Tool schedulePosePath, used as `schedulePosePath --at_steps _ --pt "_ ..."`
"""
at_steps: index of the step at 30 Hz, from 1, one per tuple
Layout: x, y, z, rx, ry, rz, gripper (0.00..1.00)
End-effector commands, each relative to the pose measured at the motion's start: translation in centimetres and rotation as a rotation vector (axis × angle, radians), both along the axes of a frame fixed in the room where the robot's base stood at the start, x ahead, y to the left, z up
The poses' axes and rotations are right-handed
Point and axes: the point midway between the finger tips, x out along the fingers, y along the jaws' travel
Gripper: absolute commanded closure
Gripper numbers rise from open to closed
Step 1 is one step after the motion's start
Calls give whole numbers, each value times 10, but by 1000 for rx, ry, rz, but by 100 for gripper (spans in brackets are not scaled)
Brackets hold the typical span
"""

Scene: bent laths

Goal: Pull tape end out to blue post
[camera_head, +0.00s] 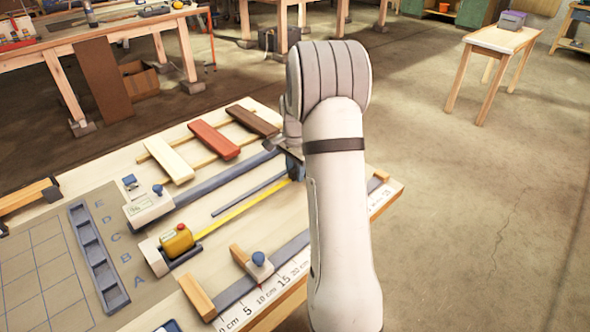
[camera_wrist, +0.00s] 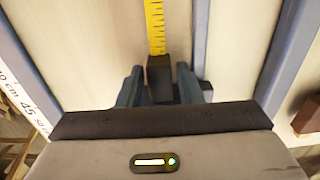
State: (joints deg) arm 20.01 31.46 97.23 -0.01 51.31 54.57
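The yellow tape measure (camera_head: 177,240) sits in a holder at the near left of the bench. Its yellow tape (camera_head: 243,206) is drawn out straight toward the far right, to beneath my gripper. In the wrist view the tape (camera_wrist: 155,28) runs down to a dark block at its end (camera_wrist: 160,78). My gripper (camera_wrist: 161,84) has a finger on each side of this block, close against it, and appears shut on it. In the head view my arm hides most of the gripper. I cannot make out a blue post clearly; it may be hidden behind my arm or gripper.
A thin blue-grey strip (camera_head: 250,194) lies beside the tape. Cream, red and brown laths (camera_head: 214,139) lie behind. A white centimetre scale (camera_head: 265,296) follows the front edge.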

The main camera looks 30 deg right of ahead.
Motion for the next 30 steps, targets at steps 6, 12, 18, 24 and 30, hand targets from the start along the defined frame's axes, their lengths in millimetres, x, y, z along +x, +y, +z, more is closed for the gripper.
schedulePosePath --at_steps 6,12,18,24,30 --pt "0 -1 0 0 0 -1 86" --pt "0 0 0 0 0 -1 100" --pt "0 0 0 0 0 -1 100" --pt "2 -7 0 0 0 -1 100" --pt "2 -8 0 -1 -1 -1 78"
